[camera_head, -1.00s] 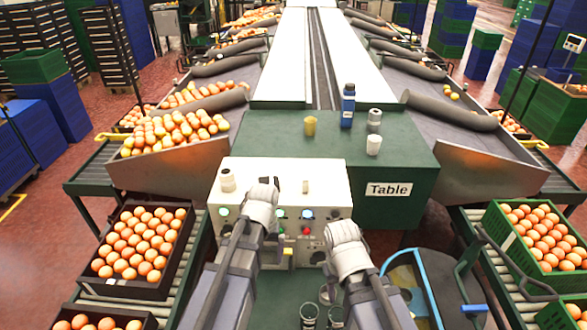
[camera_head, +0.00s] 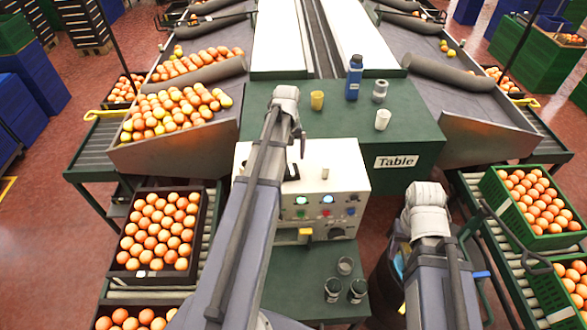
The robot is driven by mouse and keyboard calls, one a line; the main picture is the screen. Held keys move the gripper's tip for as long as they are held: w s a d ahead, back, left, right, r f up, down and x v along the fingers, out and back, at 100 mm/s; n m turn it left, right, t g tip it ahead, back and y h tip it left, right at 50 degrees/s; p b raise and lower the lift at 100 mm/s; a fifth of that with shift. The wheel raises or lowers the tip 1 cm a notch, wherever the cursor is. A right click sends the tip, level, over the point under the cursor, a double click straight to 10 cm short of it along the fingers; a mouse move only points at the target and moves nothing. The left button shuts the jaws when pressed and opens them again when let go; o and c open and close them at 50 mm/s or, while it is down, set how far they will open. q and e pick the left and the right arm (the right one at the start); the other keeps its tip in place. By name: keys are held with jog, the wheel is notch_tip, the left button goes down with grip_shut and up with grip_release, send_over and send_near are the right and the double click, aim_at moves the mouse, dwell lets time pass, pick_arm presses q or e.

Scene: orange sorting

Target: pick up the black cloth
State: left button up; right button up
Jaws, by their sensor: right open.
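I cannot make out a black cloth for certain. A small dark thing (camera_head: 292,172) lies on top of the white control box, partly behind my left arm; I cannot tell what it is. My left gripper (camera_head: 301,143) hangs over the back of the box, near the green table (camera_head: 330,130); its jaws are mostly hidden by my wrist. My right gripper (camera_head: 402,262) is open, low to the right of the box, largely hidden under my wrist. I see nothing held in it.
The control box (camera_head: 335,165) has buttons and lights in front. A yellow cup (camera_head: 317,100), blue bottle (camera_head: 354,78), grey container (camera_head: 380,91) and white cup (camera_head: 382,120) stand on the table. Dark jars (camera_head: 332,290) stand in front. Orange crates flank both sides.

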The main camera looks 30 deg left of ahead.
aim_at(289, 169)
pick_arm(q)
jog(key=shift+w+f+b, duration=0.1)
jog(key=shift+f+b, duration=3.75)
jog(key=shift+f, duration=0.1)
jog(key=shift+r, duration=0.1)
jog(key=shift+c, duration=0.4)
jog(key=c, duration=0.9)
